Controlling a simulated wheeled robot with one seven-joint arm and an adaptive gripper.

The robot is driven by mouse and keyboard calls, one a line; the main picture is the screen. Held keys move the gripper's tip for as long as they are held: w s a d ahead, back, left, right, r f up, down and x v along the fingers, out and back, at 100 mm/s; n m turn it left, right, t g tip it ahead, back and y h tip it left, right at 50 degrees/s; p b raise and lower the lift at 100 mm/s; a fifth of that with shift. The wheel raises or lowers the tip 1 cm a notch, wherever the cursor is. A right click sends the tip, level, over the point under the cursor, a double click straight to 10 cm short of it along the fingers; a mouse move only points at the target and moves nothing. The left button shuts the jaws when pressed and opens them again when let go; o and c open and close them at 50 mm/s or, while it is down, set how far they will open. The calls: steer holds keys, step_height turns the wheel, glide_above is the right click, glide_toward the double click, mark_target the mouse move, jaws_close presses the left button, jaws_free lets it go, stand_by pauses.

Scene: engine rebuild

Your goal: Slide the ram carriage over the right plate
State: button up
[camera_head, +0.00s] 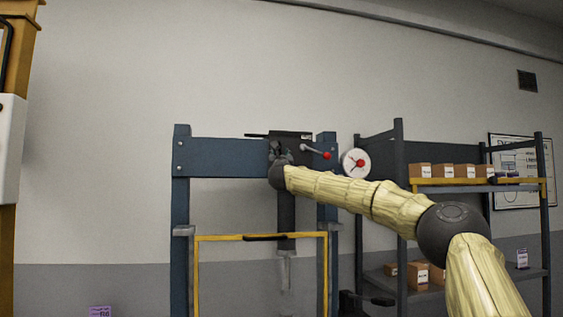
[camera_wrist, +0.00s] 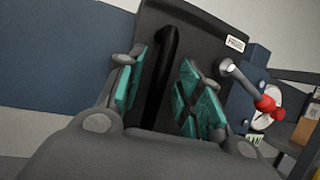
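The ram carriage (camera_head: 292,135) is a dark block on the blue crossbeam (camera_head: 225,151) of a press, right of the beam's middle and close to the right post. Its dark cylinder and a pale rod (camera_head: 285,270) hang below it. My gripper (camera_head: 279,154) is at the carriage's front. In the wrist view, a black curved handle (camera_wrist: 160,75) on the dark carriage plate (camera_wrist: 205,38) stands between the teal finger pads of my gripper (camera_wrist: 168,95). Gaps seem to show on both sides of the handle. I cannot make out the right plate.
A red-knobbed lever (camera_head: 326,155) sticks out right of the carriage, with a round white gauge (camera_head: 356,162) beyond it. A yellow guard frame (camera_head: 220,237) stands below the beam. A shelf rack (camera_head: 399,215) with several cardboard boxes is at right, behind my arm.

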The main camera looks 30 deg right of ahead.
steer(key=v, duration=1.1)
steer(key=shift+s+d+f, duration=0.2)
steer(key=shift+s, duration=0.15)
